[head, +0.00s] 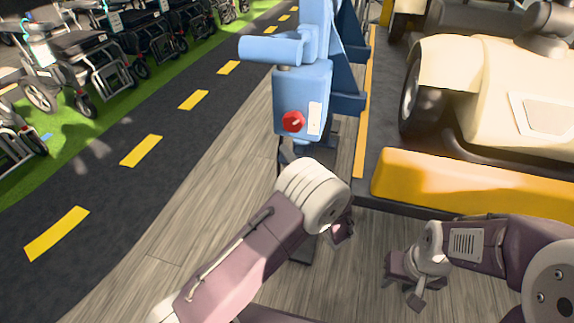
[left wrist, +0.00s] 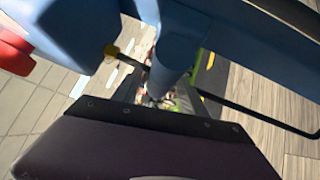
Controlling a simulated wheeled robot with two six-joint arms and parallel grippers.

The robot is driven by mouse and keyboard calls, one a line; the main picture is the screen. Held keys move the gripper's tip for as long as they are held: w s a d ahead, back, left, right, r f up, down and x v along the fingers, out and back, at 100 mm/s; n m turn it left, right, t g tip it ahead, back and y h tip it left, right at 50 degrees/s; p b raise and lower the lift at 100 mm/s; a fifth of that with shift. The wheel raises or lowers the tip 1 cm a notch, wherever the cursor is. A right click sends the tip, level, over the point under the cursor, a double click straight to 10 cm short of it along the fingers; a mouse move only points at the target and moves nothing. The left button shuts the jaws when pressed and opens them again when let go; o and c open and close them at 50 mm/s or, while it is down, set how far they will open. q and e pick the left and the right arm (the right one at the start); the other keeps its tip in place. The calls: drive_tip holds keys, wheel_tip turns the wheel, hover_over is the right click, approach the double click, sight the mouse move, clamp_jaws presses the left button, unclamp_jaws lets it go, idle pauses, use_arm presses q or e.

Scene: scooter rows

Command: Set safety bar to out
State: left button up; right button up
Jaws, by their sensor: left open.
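I cannot tell for certain which part is the safety bar. A blue machine (head: 302,92) with a red knob (head: 292,122) and a white label stands upright at the centre of the head view. My right gripper (head: 413,282) hangs low over the floor at the right, touching nothing visible.
A cream scooter (head: 480,90) stands on a dark platform with a yellow front edge (head: 470,180), close to both arms. Several wheelchairs (head: 75,65) line green ground at the left. The dark lane with yellow dashes (head: 130,170) is clear.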

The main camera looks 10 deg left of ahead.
use_arm(q)
drive_tip(key=shift+w+a+r, duration=0.1)
drive_tip(key=shift+w+a, duration=0.05)
drive_tip(key=shift+w, duration=0.05)
clamp_jaws()
idle(1.3)
